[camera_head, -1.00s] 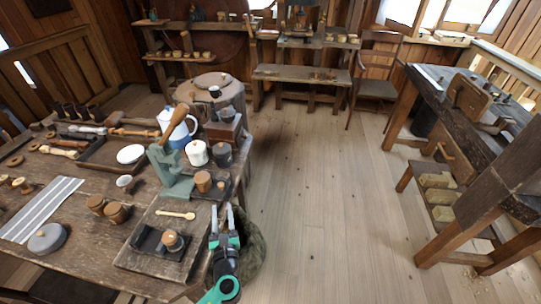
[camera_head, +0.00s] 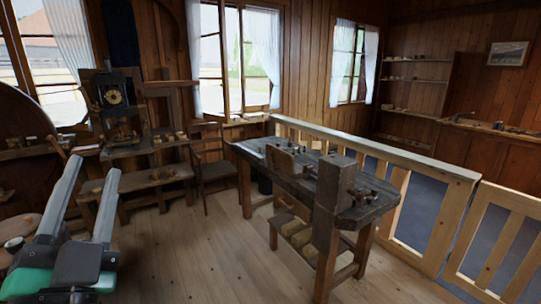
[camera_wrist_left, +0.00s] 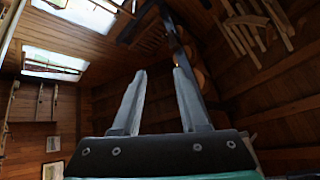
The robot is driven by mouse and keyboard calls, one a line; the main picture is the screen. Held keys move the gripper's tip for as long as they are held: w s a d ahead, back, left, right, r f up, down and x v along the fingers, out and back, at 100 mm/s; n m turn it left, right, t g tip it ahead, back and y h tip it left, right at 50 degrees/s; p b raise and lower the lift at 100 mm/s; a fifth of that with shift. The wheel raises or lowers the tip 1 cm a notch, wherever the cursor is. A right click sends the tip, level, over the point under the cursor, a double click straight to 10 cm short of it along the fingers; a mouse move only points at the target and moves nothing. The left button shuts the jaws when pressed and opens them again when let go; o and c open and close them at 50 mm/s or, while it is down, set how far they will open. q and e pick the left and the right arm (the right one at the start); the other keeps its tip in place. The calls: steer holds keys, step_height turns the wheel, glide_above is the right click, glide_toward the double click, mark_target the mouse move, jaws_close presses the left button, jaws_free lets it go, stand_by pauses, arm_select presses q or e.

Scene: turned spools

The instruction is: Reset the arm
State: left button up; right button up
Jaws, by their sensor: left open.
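My left gripper (camera_head: 92,198) stands at the lower left of the head view, its two grey fingers pointing up and spread apart. It is open, with nothing between the fingers. The left wrist view also shows the gripper (camera_wrist_left: 160,85), its fingers apart against the dark wooden wall and ceiling. No task object is near the fingers. My right gripper does not show in either view.
A dark workbench (camera_head: 270,158) stands at centre right on the wooden floor, beside a wooden railing (camera_head: 412,166). A chair (camera_head: 217,165) and a low bench (camera_head: 150,182) stand behind. The floor (camera_head: 200,250) between my gripper and the workbench is clear.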

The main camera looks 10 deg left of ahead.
arm_select(q)
steer(key=s+d+r+n+t+h, duration=0.3)
steer(key=s+d+r+t+h, duration=0.2)
steer(key=s+d+r+h, duration=0.5)
step_height(320, 180, up, 35)
steer(key=w+a+n+h+p, duration=0.1)
steer(key=w+p, duration=0.2)
steer(key=p, duration=3.5)
steer(key=shift+a+f+h, duration=0.15)
steer(key=shift+a+h, duration=0.15)
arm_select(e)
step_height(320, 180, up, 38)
arm_select(q)
steer(key=shift+s, duration=0.1)
